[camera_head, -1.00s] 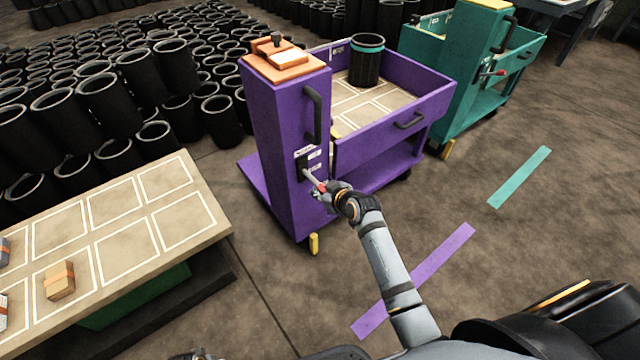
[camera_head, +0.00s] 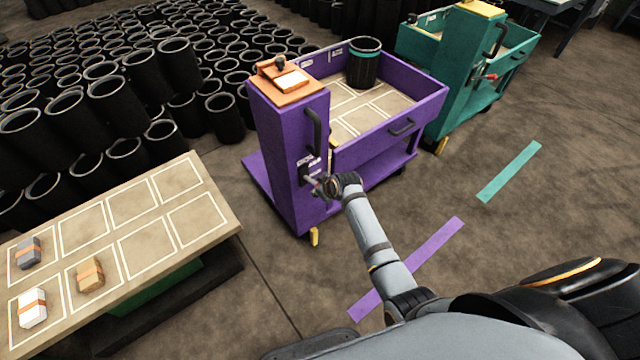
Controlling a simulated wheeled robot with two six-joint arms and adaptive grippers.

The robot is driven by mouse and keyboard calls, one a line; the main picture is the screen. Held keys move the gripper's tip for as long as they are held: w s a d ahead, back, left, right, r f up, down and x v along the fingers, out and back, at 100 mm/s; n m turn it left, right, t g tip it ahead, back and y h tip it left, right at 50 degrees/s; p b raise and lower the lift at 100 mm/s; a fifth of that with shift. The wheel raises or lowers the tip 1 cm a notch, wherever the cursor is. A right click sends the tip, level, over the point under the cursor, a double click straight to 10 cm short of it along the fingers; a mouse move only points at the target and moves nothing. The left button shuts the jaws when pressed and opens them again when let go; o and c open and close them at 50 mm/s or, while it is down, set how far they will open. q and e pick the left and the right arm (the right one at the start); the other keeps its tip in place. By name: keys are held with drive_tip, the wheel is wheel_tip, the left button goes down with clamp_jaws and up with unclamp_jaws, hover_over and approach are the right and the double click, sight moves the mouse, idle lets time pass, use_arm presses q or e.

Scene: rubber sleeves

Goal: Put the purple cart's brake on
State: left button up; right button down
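The purple cart (camera_head: 285,155) stands in the middle, with a black bar handle (camera_head: 312,130) on its upright column. Below that handle, a brake lever (camera_head: 311,181) comes out of a dark plate beside small white labels. My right gripper (camera_head: 322,187) is at the lever's outer end and covers it, so the lever's red grip is hidden. The fingers are too small and covered to tell whether they are shut on it. My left gripper is not in view.
A teal cart (camera_head: 465,85) with a red-tipped lever (camera_head: 490,77) stands behind right. A marked table (camera_head: 215,222) with small banded blocks is at left. Many black sleeves fill the back left. Purple and teal floor strips lie on open floor at right.

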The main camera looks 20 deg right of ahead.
drive_tip(key=shift+w+r+g+p, duration=0.1)
drive_tip(key=shift+r+g+p, duration=0.3)
drive_tip(key=shift+r+p, duration=0.35)
drive_tip(key=shift+f+g+p, duration=0.15)
drive_tip(key=shift+g+p, duration=0.15)
drive_tip(key=shift+p, duration=0.3)
drive_tip(key=shift+w, duration=0.1)
drive_tip(key=c, duration=1)
unclamp_jaws()
drive_tip(key=shift+c, duration=0.2)
drive_tip(key=v, duration=1.2)
drive_tip(key=shift+a, duration=0.3)
